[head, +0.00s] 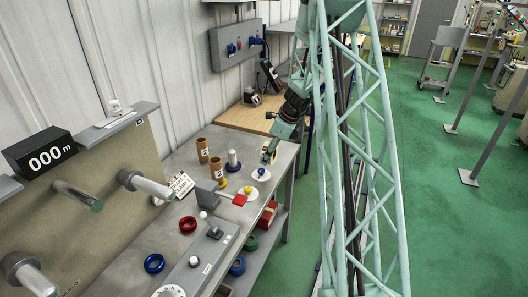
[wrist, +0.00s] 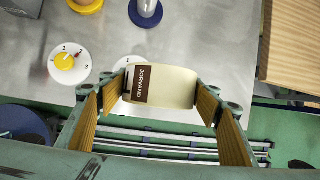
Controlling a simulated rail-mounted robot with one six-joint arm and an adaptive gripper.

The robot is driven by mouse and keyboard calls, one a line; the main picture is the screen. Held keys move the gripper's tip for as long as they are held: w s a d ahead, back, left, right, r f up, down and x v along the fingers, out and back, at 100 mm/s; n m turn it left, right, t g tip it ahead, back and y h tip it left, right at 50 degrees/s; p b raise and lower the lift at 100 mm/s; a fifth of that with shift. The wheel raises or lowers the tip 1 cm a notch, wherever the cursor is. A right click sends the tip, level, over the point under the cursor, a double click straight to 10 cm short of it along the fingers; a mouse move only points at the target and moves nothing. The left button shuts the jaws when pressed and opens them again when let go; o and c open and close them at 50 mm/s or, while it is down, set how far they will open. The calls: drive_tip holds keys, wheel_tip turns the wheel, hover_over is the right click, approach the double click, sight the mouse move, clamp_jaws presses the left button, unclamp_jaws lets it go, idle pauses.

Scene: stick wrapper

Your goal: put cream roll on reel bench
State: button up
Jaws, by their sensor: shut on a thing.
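My gripper (wrist: 161,90) is shut on a cream roll (wrist: 165,83) with a dark label reading JORVAND. The roll sits between the two wood-coloured finger pads in the wrist view. In the head view my gripper (head: 269,158) with the cream roll (head: 267,154) is at the right edge of a grey metal bench (head: 150,235), which I take to be the reel bench. The bench top also fills the upper wrist view (wrist: 220,30). I cannot tell whether the roll touches the bench.
On the bench are brown tubes (head: 202,150), a blue-based spindle (head: 233,161), a white dial with a yellow knob (head: 248,189), another with a blue knob (head: 261,173), a red ring (head: 188,224) and a blue ring (head: 154,263). A wooden table (head: 235,117) adjoins behind.

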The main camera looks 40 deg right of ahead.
drive_tip(key=w+d, duration=0.3)
drive_tip(key=w, duration=0.1)
drive_tip(key=w+d+f, duration=0.1)
drive_tip(key=w+d, duration=0.2)
drive_tip(key=w, duration=0.1)
drive_tip(key=w+d+p, duration=0.1)
drive_tip(key=w+d, duration=0.3)
drive_tip(key=shift+w+f, duration=0.25)
idle(0.3)
drive_tip(key=shift+f, duration=0.1)
drive_tip(key=shift+f, duration=1.6)
drive_tip(key=shift+f, duration=0.1)
drive_tip(key=o, duration=0.6)
drive_tip(key=shift+f, duration=0.1)
drive_tip(key=shift+c, duration=0.2)
drive_tip(key=o, duration=0.5)
drive_tip(key=shift+c, duration=0.2)
